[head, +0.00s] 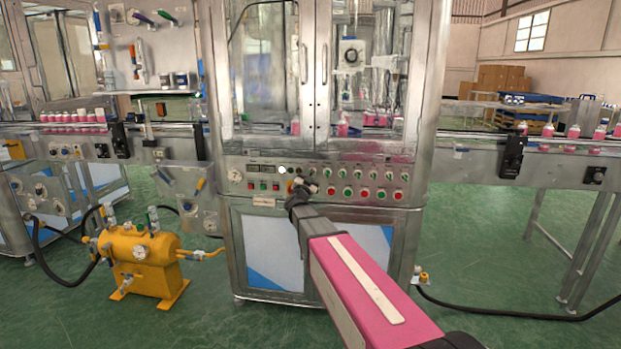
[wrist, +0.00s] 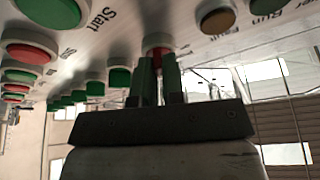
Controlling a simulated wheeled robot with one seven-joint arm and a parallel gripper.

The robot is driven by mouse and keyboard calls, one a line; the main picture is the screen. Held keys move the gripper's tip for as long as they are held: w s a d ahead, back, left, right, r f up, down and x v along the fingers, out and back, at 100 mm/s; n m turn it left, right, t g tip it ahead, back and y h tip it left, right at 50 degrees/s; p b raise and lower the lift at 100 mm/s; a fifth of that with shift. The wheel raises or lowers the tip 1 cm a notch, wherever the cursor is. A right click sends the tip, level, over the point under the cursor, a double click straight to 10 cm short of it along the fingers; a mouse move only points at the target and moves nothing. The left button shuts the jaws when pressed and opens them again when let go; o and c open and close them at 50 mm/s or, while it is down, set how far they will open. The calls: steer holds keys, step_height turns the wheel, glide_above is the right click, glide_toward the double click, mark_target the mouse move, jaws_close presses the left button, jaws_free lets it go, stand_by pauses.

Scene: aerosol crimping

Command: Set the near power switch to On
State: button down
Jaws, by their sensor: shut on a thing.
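The control panel (head: 330,178) of the steel machine is in front of me. My gripper (head: 298,190) is up against its lower left-middle part, and my pink arm hides a little of the panel. In the wrist view my gripper (wrist: 158,82) has its two fingers closed around a small red control, which I take to be the power switch (wrist: 156,47). The fingers hide most of it, so I cannot tell whether it is set to On or Off. In the head view the gripper covers it.
Green buttons, such as one marked Start (wrist: 52,10), and red buttons (head: 347,192) crowd close around the gripper. A gauge (head: 235,176) sits at the panel's left. A yellow tank (head: 140,255) stands at lower left. Conveyors run off both sides.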

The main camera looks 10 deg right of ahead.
steer(key=shift+m, duration=0.5)
steer(key=c, duration=1.2)
jaws_free()
steer(key=shift+s, duration=0.1)
steer(key=v, duration=1)
steer(key=shift+s+a+f, duration=0.1)
steer(key=shift+s+a, duration=0.1)
steer(key=shift+a, duration=0.05)
